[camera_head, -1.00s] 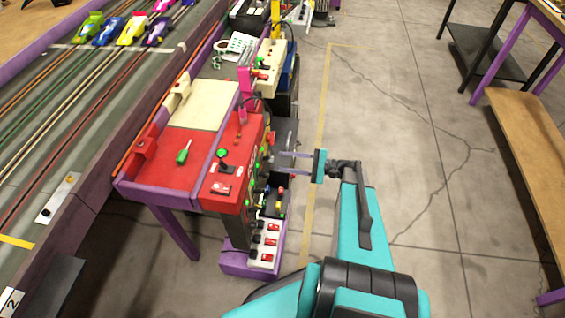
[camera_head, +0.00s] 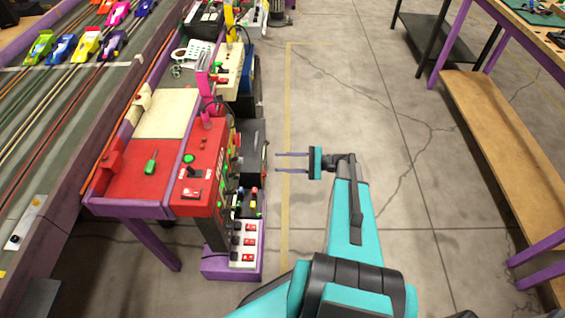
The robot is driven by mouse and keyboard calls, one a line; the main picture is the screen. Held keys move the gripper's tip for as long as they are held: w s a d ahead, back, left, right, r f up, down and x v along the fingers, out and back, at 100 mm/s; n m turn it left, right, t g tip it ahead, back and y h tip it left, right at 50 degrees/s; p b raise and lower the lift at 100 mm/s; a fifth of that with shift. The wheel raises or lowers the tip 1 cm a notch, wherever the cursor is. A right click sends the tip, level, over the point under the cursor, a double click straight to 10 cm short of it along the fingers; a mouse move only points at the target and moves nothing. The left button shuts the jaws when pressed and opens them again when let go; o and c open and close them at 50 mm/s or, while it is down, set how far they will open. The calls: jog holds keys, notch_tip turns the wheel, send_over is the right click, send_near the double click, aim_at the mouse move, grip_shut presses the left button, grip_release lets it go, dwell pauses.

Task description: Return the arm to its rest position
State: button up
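My teal arm reaches up from the bottom of the head view. My gripper (camera_head: 277,163) points left, with its two thin purple-grey fingers apart and nothing between them. It is over the bare floor, just right of the red control box (camera_head: 204,165) and the dark box (camera_head: 251,147) beside it, with a small gap between the fingertips and these boxes.
The slot track (camera_head: 62,115) with several toy cars lies at left. A red and cream tray (camera_head: 130,186) with a green-handled tool (camera_head: 151,162) adjoins the control box. A wooden bench shelf (camera_head: 505,150) stands at right. The concrete floor (camera_head: 400,170) between is clear.

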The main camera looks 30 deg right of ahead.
dwell(0.3)
jog(key=s+a+f+n+g+h+p, duration=0.1)
jog(key=s+a+f+n+g+p, duration=0.1)
jog(key=s+a+f+g, duration=0.3)
jog(key=s+a+n+g+h+p, duration=0.1)
jog(key=s+a+h, duration=0.1)
jog(key=a, duration=0.6)
jog(key=s+a+f+n+g+h+p, duration=0.1)
jog(key=s+a+f+n+g+p, duration=0.1)
jog(key=s+a+f+g, duration=0.3)
jog(key=s+a+r+n+g+h+p, duration=0.1)
jog(key=s+n+g+h+p, duration=0.2)
jog(key=s, duration=1.4)
jog(key=n+h+p, duration=0.3)
jog(key=n+h, duration=0.4)
jog(key=h, duration=0.1)
jog(key=shift+a+r+h+p, duration=0.2)
jog(key=shift+r+h+p, duration=0.1)
jog(key=shift+r, duration=0.05)
jog(key=shift+r, duration=0.15)
notch_tip(320, 180, up, 17)
jog(key=p, duration=1.7)
